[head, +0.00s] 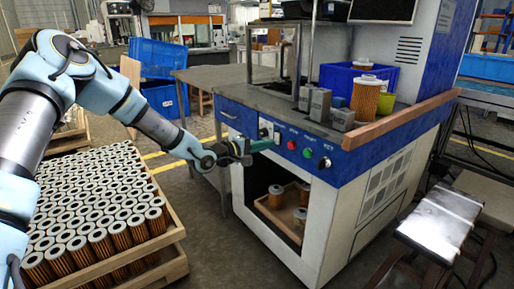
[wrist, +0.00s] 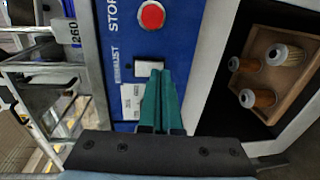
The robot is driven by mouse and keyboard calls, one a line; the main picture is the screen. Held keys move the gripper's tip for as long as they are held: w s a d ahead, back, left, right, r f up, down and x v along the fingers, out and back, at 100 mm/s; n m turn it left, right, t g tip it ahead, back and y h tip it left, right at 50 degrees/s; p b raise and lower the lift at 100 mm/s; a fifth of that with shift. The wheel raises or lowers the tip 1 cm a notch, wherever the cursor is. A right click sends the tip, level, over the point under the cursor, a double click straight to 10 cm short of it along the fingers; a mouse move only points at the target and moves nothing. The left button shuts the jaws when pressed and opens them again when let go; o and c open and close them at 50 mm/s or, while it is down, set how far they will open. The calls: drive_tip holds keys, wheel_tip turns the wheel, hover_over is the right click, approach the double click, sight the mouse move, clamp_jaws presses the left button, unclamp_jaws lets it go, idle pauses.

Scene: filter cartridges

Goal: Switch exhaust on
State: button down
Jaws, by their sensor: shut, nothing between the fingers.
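The blue control panel (head: 330,157) is on the front of the white machine. In the wrist view, a white rocker switch (wrist: 149,67) sits beside the word EXHAUST on the panel (wrist: 123,45). Whether it is on or off cannot be told. My gripper (head: 271,144) is shut and empty, with its green fingers pointing at the panel. In the wrist view its fingertips (wrist: 160,72) overlap the switch's lower right edge. Whether they touch it cannot be told.
A red STOP button (wrist: 152,15) is close to the switch; red and green buttons (head: 307,153) line the panel. Below, an open compartment holds a wooden tray (head: 270,212) with filters. A pallet of filter cartridges (head: 95,215) stands at left.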

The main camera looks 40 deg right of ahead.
drive_tip(key=shift+d, duration=0.25)
drive_tip(key=shift+d+f, duration=0.1)
drive_tip(key=shift+d, duration=0.05)
idle(0.4)
